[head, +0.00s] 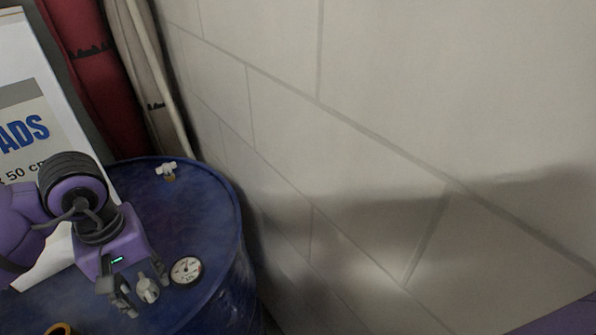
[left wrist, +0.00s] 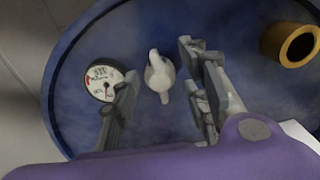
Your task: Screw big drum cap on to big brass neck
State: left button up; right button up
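The big drum cap (head: 148,290), a pale grey piece with a raised grip, sits on the blue drum top. It also shows in the left wrist view (left wrist: 159,75). My left gripper (head: 146,296) is open above the drum, its fingers on either side of the cap with gaps visible in the left wrist view. I cannot tell its exact height over the cap. My right gripper is out of view.
A round dial gauge (head: 186,270) lies right beside the cap on the drum (head: 205,205). A small white tap-like cap on brass (head: 167,170) stands near the far rim. A pale block wall (head: 400,120) rises close on the right; a printed board (head: 25,110) leans at left.

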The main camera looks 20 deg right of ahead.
aim_at(143, 285)
pick_arm(q)
grip_shut()
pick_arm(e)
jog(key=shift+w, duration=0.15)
pick_arm(q)
jog(key=shift+r, duration=0.1)
jog(key=shift+r+p, duration=0.5)
jog(key=shift+r, duration=0.75)
jog(key=shift+r+p, duration=0.6)
jog(key=shift+r, duration=1.1)
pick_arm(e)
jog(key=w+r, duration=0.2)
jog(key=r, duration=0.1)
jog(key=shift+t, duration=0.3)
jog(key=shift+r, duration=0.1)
